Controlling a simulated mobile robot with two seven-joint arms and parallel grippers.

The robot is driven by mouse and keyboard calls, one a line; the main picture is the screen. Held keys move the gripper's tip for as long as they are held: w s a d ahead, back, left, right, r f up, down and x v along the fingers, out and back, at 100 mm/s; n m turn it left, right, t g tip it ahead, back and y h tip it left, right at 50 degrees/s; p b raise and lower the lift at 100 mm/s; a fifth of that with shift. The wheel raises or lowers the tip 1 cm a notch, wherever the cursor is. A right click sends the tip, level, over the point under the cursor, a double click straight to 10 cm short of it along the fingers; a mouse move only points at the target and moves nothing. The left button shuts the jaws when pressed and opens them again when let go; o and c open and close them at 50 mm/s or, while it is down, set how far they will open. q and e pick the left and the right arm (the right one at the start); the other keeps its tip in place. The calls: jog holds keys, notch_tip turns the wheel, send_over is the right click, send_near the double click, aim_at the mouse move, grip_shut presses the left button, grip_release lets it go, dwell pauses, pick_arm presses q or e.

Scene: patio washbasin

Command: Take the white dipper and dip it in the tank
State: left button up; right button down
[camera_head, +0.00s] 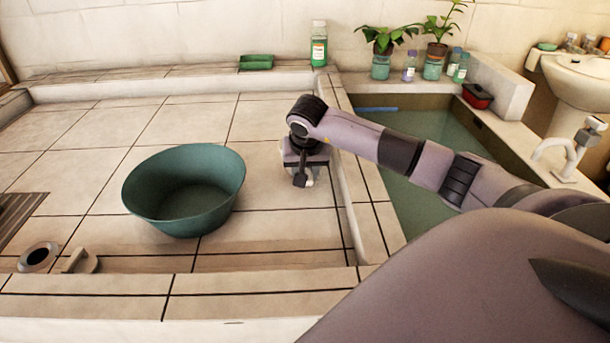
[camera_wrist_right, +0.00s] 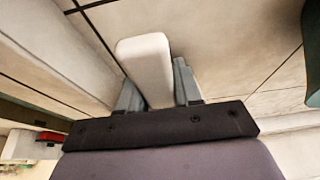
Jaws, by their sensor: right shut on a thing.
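The white dipper shows in the right wrist view as a pale, rounded bar (camera_wrist_right: 150,66) between the two grey fingers. My right gripper (camera_head: 303,174) is shut on it, pointing down low over the tiled floor, left of the tank's near wall. In the head view only a small white piece of the dipper (camera_head: 311,179) shows beside the gripper; the rest is hidden. The tank (camera_head: 375,222), with greenish water (camera_head: 418,205), lies right of the gripper behind a low tiled wall. My left gripper is not in view.
A large green basin (camera_head: 185,215) stands on the tiles left of my gripper. A green bottle (camera_head: 319,45) and green soap block (camera_head: 256,62) are on the back ledge. Potted plants, bottles and a red box (camera_head: 477,96) line the tank's far edge. A tap (camera_head: 570,150) is at right.

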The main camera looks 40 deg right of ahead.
notch_tip(320, 180, up, 18)
jog(key=p, duration=0.1)
jog(key=shift+a+f, duration=0.1)
jog(key=shift+a, duration=0.05)
dwell(0.7)
